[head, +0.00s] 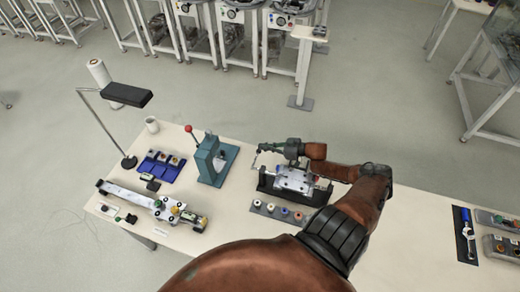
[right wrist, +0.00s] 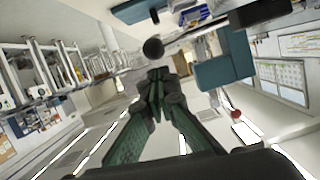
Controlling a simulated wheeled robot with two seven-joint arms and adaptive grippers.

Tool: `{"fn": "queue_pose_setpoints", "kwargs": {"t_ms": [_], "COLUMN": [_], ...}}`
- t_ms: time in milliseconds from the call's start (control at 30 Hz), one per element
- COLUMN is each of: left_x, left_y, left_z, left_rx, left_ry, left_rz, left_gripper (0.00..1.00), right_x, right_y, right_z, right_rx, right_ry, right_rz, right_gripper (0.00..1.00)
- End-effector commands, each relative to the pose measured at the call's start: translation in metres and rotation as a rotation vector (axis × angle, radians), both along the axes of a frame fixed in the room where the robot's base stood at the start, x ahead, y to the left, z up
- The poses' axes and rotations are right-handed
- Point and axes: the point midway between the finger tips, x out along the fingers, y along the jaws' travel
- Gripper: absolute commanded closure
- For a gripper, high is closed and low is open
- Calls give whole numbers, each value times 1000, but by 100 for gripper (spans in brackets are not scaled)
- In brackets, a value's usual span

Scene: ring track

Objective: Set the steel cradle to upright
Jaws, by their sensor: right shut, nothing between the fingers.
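The steel cradle (head: 293,181) is a silver, block-like piece held between the ends of a black stand on the table. It looks roughly level, but my right arm hides part of it and I cannot tell its exact tilt. A thin handle (head: 254,162) stands at its left end. My right gripper (head: 265,147) is above the cradle's left part, pointing left, shut and empty, close to the handle's top. I cannot tell whether they touch. In the right wrist view the green fingers (right wrist: 155,88) come together, with a dark round knob (right wrist: 153,48) beyond. My left gripper is out of view.
A teal press (head: 217,162) with a red-knobbed lever stands left of the cradle. A row of small coloured parts (head: 283,212) lies in front. A blue tray (head: 160,166), a long fixture (head: 150,203) and a lamp (head: 128,95) are farther left.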

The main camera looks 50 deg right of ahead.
Motion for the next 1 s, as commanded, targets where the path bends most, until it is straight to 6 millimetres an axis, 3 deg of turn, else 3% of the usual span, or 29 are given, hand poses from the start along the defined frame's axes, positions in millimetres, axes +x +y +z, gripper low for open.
{"fn": "queue_pose_setpoints", "kwargs": {"t_ms": [400, 1000], "left_x": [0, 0], "left_y": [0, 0], "left_z": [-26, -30], "left_rx": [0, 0], "left_ry": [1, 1], "left_rz": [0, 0], "left_gripper": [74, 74], "right_x": [9, 11], "right_y": [1, 2], "right_z": [-13, -14], "right_rx": [106, 129], "right_ry": [45, 56], "right_rz": [13, 15], "right_gripper": [100, 100]}}
